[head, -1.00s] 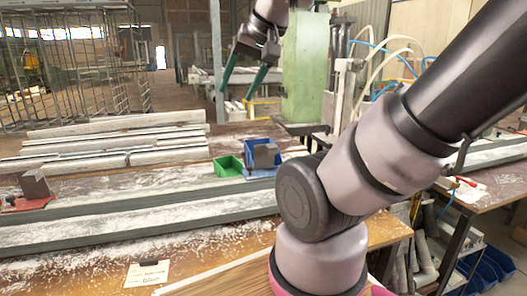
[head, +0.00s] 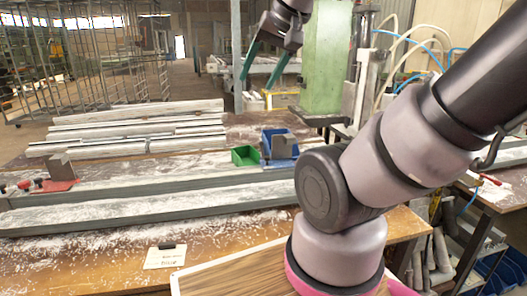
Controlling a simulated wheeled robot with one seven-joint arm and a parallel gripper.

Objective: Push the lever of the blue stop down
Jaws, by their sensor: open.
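The blue stop is a grey block (head: 284,146) on a flat blue base (head: 278,164), on the grey profile rail near the picture's middle. I cannot make out its lever clearly. My gripper (head: 257,82) hangs high at the top of the view, its two green fingers apart with nothing between them. It appears well above the bench and apart from the blue stop.
A red stop (head: 59,186) with a grey block and red lever stands at the left. A green bin (head: 244,156) and blue bin (head: 267,136) stand beside the blue stop. A card (head: 165,257) lies in front. Profiles (head: 140,135) are stacked behind. A green column (head: 324,60) stands right of my gripper.

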